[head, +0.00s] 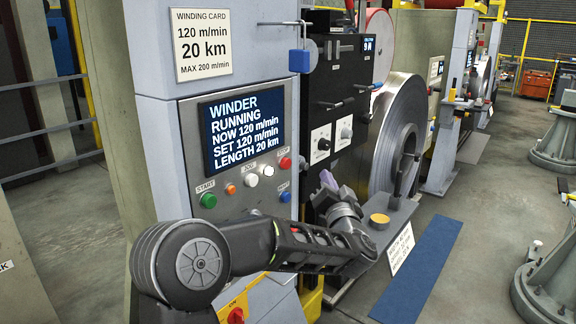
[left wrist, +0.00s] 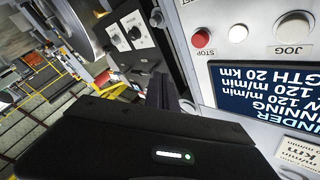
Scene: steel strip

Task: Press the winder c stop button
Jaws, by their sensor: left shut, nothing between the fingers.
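A grey control panel (head: 240,215) carries a screen (head: 243,128) reading WINDER RUNNING, 120 m/min. I see no letter C on it. The red STOP button (head: 285,163) is at the panel's right side and shows in the left wrist view (left wrist: 201,38), uncovered. My left gripper (head: 328,180) is shut and empty, right of the panel and a little lower than the STOP button. In the left wrist view its dark fingers (left wrist: 160,88) appear beside the panel edge, apart from the button. My right gripper is not in view.
A green START button (head: 208,200), an orange one (head: 231,189), white jog buttons (head: 260,175) and a blue one (head: 285,197) are close by. A black cabinet with knobs (head: 320,143) and a steel coil (head: 400,130) stand to the right. A blue floor strip (head: 420,268) lies beyond.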

